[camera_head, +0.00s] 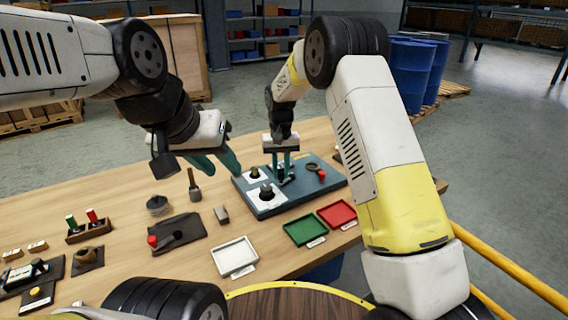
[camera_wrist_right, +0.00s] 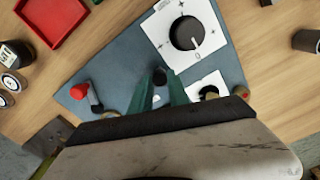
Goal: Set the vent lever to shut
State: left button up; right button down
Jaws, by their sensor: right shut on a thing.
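A blue-grey panel (camera_head: 301,194) lies on the wooden table and also shows in the right wrist view (camera_wrist_right: 120,65). It bears a large black dial (camera_wrist_right: 186,33) on a white plate, a smaller dark knob (camera_wrist_right: 208,93) on another plate, and a red-tipped lever (camera_wrist_right: 79,91) near one edge. My right gripper (camera_head: 284,178) points down over the panel. Its green fingers close on a small dark upright handle (camera_wrist_right: 160,75) between the dial and the red-tipped lever; its base is hidden. No readable label shows which is the vent lever. My left gripper (camera_head: 220,168) is open and empty, left of the panel.
White (camera_head: 234,256), green (camera_head: 305,229) and red (camera_head: 337,213) trays lie in front of the panel. A dark plate with a red knob (camera_head: 178,233) and a block with red and green pieces (camera_head: 88,227) stand to the left. A yellow rail (camera_head: 510,267) runs at right.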

aim_at(281, 174)
jog(key=c, duration=1.3)
grip_release()
jog(key=shift+o, duration=0.2)
jog(key=shift+r, duration=0.15)
notch_tip(281, 174, up, 8)
jog(key=shift+f, duration=0.2)
